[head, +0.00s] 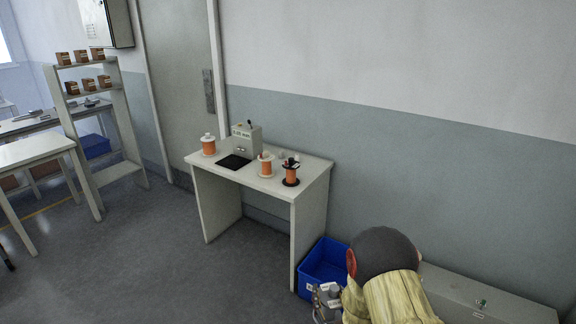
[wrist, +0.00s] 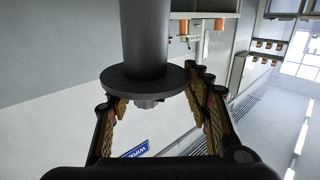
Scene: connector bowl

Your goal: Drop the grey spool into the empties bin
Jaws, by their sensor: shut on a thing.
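The grey spool (wrist: 145,82) fills the upper middle of the wrist view, a dark cylinder with a wide round flange. My gripper (wrist: 160,118) has its fingers on either side of the spool's lower end and is shut on it. A blue open bin (head: 322,266), which looks like the empties bin, stands on the floor at the right end of the workbench in the head view. My arm covers the bin's right side in that view. I cannot make out the spool in the head view.
A pale workbench (head: 225,171) carries several orange wire spools, one of them here (head: 208,146), and a grey boxy device (head: 246,139). A grey cabinet (head: 480,296) is right of my arm. A shelf rack (head: 118,172) stands at left. The floor before the bench is clear.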

